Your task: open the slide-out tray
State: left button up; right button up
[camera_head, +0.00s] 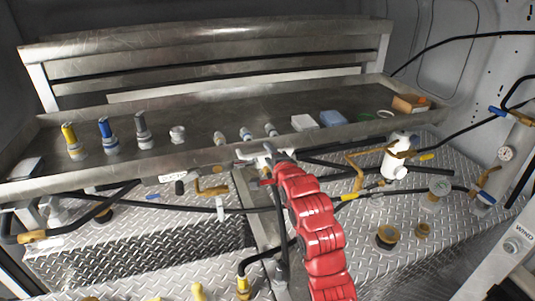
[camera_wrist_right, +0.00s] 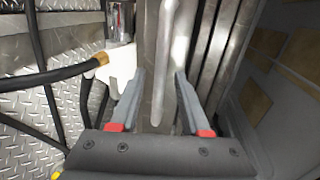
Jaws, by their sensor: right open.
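The slide-out tray (camera_head: 230,110) is a long, shallow metal tray below slatted metal rails, with small items standing in it. My right arm is red and reaches up from the bottom to the tray's front edge. My right gripper (camera_head: 262,158) is at the middle of that edge, small and partly hidden by its own arm. In the right wrist view the gripper (camera_wrist_right: 160,88) is open, and a pale metal bar (camera_wrist_right: 163,50) lies between its two grey fingers. I cannot tell whether the fingers touch it. My left gripper is not in view.
Yellow-, blue- and grey-topped bottles (camera_head: 106,137) stand at the tray's left; an orange box (camera_head: 410,103) lies at its right end. Black hoses (camera_head: 160,206) run below the front edge. A white filter-like cylinder (camera_head: 397,158) stands right of my arm over the diamond-plate deck (camera_head: 150,235).

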jog(key=shift+x, duration=0.8)
grip_shut()
dwell(1.0)
